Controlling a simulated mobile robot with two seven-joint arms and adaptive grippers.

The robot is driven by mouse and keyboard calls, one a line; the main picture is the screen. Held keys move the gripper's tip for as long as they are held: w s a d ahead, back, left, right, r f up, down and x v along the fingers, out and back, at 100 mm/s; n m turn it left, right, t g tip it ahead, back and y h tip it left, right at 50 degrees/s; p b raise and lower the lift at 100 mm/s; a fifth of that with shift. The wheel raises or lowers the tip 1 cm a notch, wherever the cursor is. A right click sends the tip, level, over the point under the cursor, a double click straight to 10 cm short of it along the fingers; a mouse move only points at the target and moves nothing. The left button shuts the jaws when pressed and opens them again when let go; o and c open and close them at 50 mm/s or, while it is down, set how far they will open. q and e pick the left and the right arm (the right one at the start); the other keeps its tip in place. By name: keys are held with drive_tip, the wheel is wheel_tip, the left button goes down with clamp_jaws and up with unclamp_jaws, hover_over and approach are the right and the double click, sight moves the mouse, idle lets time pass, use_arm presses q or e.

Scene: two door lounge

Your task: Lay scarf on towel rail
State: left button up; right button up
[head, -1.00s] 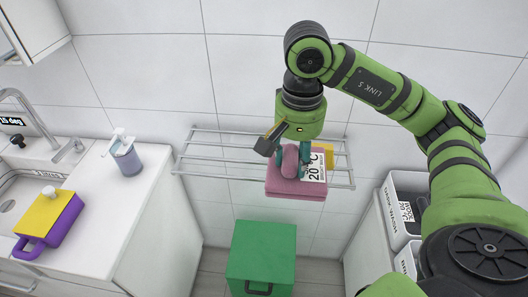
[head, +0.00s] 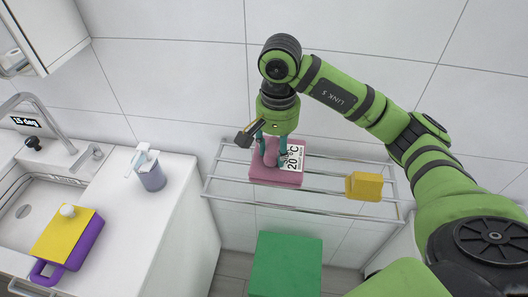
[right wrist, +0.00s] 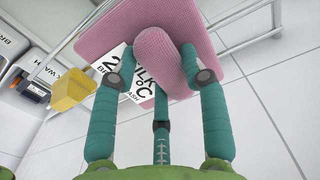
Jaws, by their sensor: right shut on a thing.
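The scarf (head: 266,178) is a folded pink bundle with a white printed label. It shows at the left part of the towel rail (head: 330,208), a rack of several thin metal bars on the tiled wall. My right gripper (head: 272,150) is above it, shut on a raised pink roll of the scarf. In the right wrist view the fingers of my right gripper (right wrist: 160,75) close around that roll, and the flat scarf (right wrist: 222,22) spreads behind it. I cannot tell whether the scarf touches the bars. My left gripper is not in view.
A yellow block (head: 365,187) sits on the rail right of the scarf. A green box (head: 286,265) stands on the floor below. A counter at left holds a soap dispenser (head: 151,172) and a yellow-and-purple container (head: 66,238). The rail between scarf and block is free.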

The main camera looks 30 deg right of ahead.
sight(258, 148)
drive_tip(key=w+f, duration=0.1)
drive_tip(key=w+a+p, duration=0.1)
drive_tip(key=w, duration=0.1)
drive_tip(key=w+a+f, duration=0.1)
drive_tip(key=shift+w+f, duration=0.2)
drive_tip(key=shift+f, duration=0.1)
drive_tip(key=shift+w+a+f+p, duration=0.1)
drive_tip(key=shift+f+p, duration=0.35)
drive_tip(key=shift+f, duration=0.05)
wheel_tip(258, 148, down, 2)
drive_tip(key=shift+f+p, duration=0.15)
drive_tip(key=shift+p, duration=0.6)
drive_tip(key=shift+f, duration=0.55)
drive_tip(key=shift+f+b, duration=0.2)
drive_tip(key=shift+b, duration=0.1)
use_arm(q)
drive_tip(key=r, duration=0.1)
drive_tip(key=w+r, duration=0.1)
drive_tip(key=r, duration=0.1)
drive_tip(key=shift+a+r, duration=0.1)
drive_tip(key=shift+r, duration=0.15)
use_arm(e)
drive_tip(key=o, duration=1.3)
drive_tip(key=shift+r, duration=0.1)
